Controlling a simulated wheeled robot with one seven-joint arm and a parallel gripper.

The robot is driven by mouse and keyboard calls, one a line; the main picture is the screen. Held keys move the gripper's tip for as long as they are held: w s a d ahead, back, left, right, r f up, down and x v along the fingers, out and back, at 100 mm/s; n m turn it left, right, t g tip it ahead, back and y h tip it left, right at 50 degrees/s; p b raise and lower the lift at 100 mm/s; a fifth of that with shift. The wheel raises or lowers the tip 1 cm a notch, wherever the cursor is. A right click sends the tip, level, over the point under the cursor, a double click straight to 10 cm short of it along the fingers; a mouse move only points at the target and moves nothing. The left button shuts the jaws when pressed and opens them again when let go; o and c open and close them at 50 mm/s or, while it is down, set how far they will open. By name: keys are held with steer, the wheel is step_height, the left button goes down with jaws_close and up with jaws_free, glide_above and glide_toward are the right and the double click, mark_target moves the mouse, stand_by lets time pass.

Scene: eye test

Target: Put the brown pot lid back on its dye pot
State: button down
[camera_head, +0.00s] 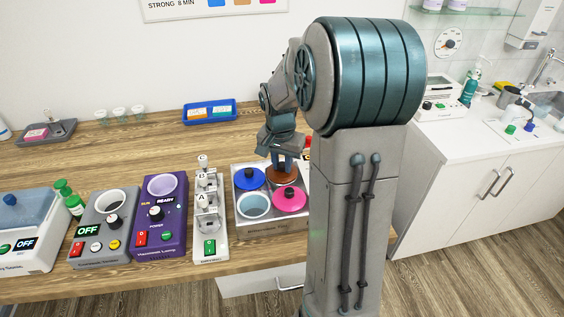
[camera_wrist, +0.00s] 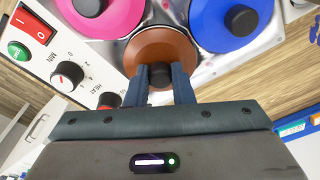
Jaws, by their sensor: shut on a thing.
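My gripper (camera_wrist: 160,78) is shut on the dark knob of the brown pot lid (camera_wrist: 160,42), its two blue fingers on either side. The lid looks about level and lies over the back right place of the dye bath (camera_head: 240,216). It also shows in the head view (camera_head: 283,179), partly hidden by my gripper. I cannot tell whether it rests on its pot or hangs slightly above; the pot under it is hidden. The blue lid (camera_head: 250,179) is to its left and the pink lid (camera_head: 290,202) is in front. The front left pot (camera_head: 254,206) is open, pale blue inside.
Left of the bath stand a white rack unit (camera_head: 209,225), a purple device (camera_head: 160,215) and a grey device (camera_head: 102,228). A blue tray (camera_head: 210,112) lies behind. The wooden counter (camera_head: 150,142) is clear between them. My arm hides the bath's right side.

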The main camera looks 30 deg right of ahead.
steer(key=shift+f, duration=0.3)
steer(key=c, duration=0.9)
jaws_free()
steer(key=shift+o, duration=0.2)
steer(key=shift+r, duration=0.15)
steer(key=shift+r+p, duration=1.9)
steer(key=shift+r, duration=1.05)
steer(key=s+a+r+n+t, duration=0.1)
steer(key=s+a+r+n, duration=0.2)
steer(key=s+a+n, duration=0.2)
steer(key=s+a+r+n+t, duration=0.1)
steer(key=s+a+r+n, duration=0.2)
steer(key=s, duration=1.1)
steer(key=a+n, duration=0.2)
steer(key=a, duration=0.3)
steer(key=shift+a+t+y, duration=0.3)
steer(key=shift+a+y, duration=0.1)
